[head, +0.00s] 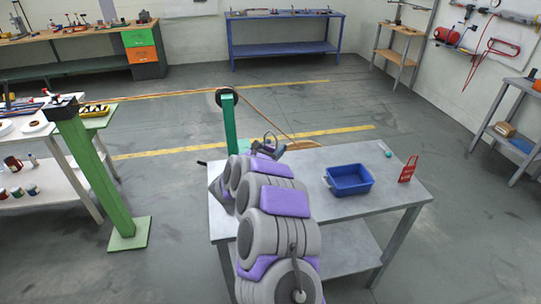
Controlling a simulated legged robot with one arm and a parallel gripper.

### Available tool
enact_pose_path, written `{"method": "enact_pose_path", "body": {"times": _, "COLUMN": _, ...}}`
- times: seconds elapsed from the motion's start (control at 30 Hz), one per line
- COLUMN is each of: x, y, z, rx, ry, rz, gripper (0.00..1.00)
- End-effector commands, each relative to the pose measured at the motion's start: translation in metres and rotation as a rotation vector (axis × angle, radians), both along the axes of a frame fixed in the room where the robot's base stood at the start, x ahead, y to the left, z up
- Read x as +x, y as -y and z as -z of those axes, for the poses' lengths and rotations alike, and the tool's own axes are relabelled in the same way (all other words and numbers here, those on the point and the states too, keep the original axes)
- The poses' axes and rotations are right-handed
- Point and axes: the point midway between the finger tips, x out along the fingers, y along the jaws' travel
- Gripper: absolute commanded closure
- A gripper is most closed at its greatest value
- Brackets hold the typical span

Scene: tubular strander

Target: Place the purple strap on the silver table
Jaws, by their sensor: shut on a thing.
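The silver table (318,165) stands in front of me, its grey top partly covered by my arm. My gripper (268,147) is at the far end of my arm, around the table's back left edge. It is shut on a small purple piece, which I take to be the purple strap (264,150). The strap is small here and partly hidden by the gripper and arm. I cannot tell how high it is above the table top.
A blue bin (349,181), a red tag-like item (408,169) and a small teal-and-white item (385,149) are on the table's right half. A green post (229,122) with a dark wheel stands behind the table. A green stand (90,175) is at left.

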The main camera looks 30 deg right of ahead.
Motion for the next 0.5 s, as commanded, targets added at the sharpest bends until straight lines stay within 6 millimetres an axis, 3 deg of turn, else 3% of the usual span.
{"method": "enact_pose_path", "body": {"times": 0.3, "x": 0.015, "y": -0.004, "z": -0.001, "rx": -0.001, "ry": 0.005, "rz": -0.003, "gripper": 1.00}}
{"method": "enact_pose_path", "body": {"times": 0.5, "x": 0.014, "y": -0.003, "z": 0.032, "rx": -0.002, "ry": -0.001, "rz": -0.001, "gripper": 1.00}}
